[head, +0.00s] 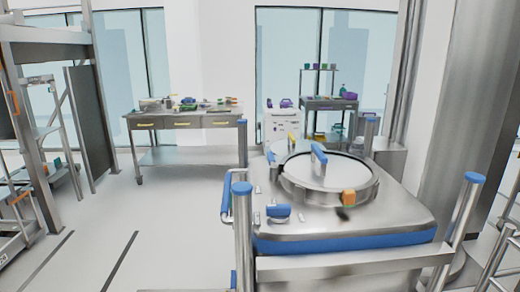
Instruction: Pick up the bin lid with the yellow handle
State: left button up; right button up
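A round steel lid (329,170) lies on top of a steel unit on the right of the head view. A blue upright handle (318,155) stands on the lid. A small yellow piece (293,138) shows by the far left side of the lid; I cannot tell whether it is a handle or what it is fixed to. An orange piece (348,197) sits at the near rim. Neither of my grippers is in view.
The steel unit (400,212) has a blue front edge and blue-capped posts (243,235). A steel table (185,122) with yellow drawer handles and several small items stands at the back. A metal frame (45,45) rises at the left. The floor (165,225) between is clear.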

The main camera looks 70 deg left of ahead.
aim_at(290, 145)
jog(key=u, duration=2.1)
jog(key=i+j+u, duration=0.1)
jog(key=j, duration=0.25)
jog(key=i+j+u, duration=0.15)
jog(key=j, duration=0.2)
jog(key=i+j+u, duration=0.35)
jog(key=i+j, duration=0.35)
jog(key=i+j+u, duration=0.3)
jog(key=i+j, duration=0.45)
jog(key=i+z, duration=0.35)
jog(key=i, duration=0.25)
jog(key=i+j+z, duration=0.1)
jog(key=i+z, duration=0.2)
jog(key=i, duration=0.25)
jog(key=i+j+z, duration=0.35)
jog(key=i, duration=0.2)
jog(key=i+j+z, duration=0.1)
jog(key=i+z, duration=0.2)
jog(key=z, duration=0.2)
jog(key=i+j+z, duration=0.15)
jog(key=z, duration=0.3)
jog(key=i+j+z, duration=0.3)
jog(key=z, duration=0.2)
jog(key=i+j+z, duration=0.2)
jog(key=j+z, duration=0.25)
jog(key=l, duration=0.1)
